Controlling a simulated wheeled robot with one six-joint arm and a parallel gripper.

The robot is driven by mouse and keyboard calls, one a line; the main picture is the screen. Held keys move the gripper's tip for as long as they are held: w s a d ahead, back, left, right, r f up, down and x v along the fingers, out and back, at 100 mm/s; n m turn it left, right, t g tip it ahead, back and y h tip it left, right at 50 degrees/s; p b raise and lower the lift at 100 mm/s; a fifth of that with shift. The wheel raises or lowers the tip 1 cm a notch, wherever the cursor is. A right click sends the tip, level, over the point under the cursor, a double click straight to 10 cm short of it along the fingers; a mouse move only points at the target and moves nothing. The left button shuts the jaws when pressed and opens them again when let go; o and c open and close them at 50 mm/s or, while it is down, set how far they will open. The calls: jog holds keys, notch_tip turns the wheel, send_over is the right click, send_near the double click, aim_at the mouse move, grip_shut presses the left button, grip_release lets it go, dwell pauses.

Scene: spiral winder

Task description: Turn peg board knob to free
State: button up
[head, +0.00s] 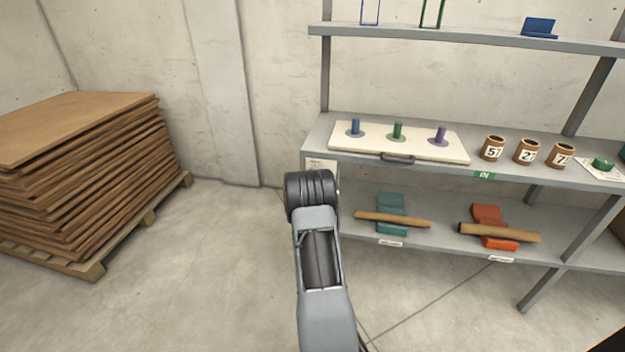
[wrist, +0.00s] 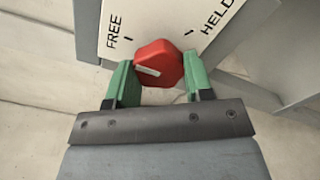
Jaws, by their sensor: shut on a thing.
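The red knob (wrist: 158,58) shows in the wrist view on a white plate (wrist: 225,45) marked FREE on the left and HELD on the right. My gripper (wrist: 158,82) has its two green fingers on either side of the knob and is shut on it. A short white line shows on the knob's near face, slanting toward the left finger and off both printed tick marks. In the head view the white peg board (head: 455,153) lies on the middle shelf, with blue, green and purple pegs and a dark front handle. The knob and my fingers are not visible there.
The middle shelf (head: 480,171) also holds three numbered brown cups (head: 527,151) and a green knob-like piece (head: 602,163). Rolls on teal and orange rests lie on the lower shelf (head: 445,243). A stack of brown sheets (head: 80,180) stands left. Floor between is clear.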

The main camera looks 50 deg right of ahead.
jog(key=shift+n, duration=0.3)
jog(key=o, duration=0.9)
jog(key=p+v, duration=0.1)
jog(key=v, duration=1.2)
jog(key=shift+s+a+p, duration=0.25)
jog(key=shift+a+p, duration=0.05)
jog(key=shift+a, duration=0.05)
